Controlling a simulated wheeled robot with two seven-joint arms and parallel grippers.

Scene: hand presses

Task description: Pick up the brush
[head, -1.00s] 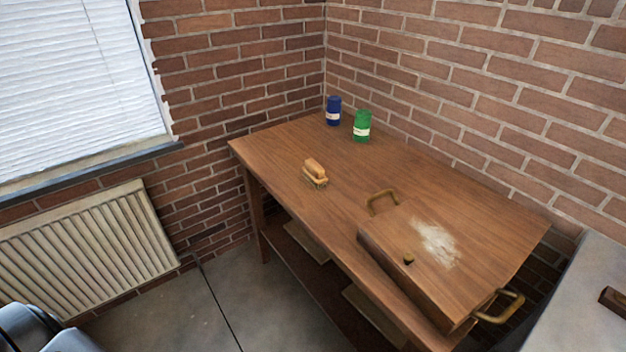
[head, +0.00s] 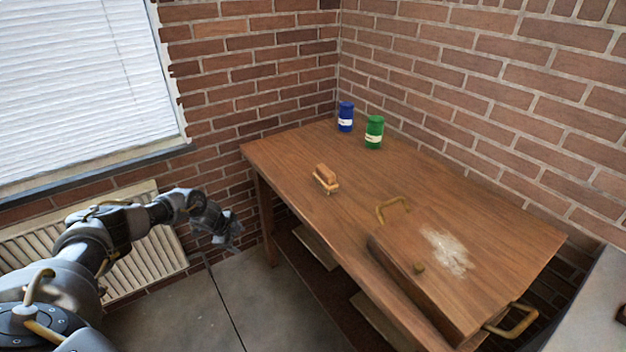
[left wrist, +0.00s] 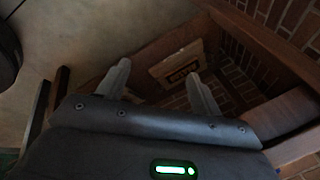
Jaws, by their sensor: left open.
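The brush (head: 326,179) has a wooden handle on top and pale bristles below. It lies on the wooden table (head: 300,155) near its left front edge. My left gripper (head: 228,238) is in front of the table's left end, lower than the tabletop and clear of the brush. In the left wrist view its two fingers (left wrist: 158,82) are spread apart with nothing between them. The brush does not show in the left wrist view. My right gripper is not seen.
A blue can (head: 345,117) and a green can (head: 374,132) stand at the back of the table. A wooden box with brass handles (head: 425,262) and white powder (head: 447,252) are on the right. A radiator (head: 150,262) is on the left wall. A lower shelf (head: 318,247) holds boards.

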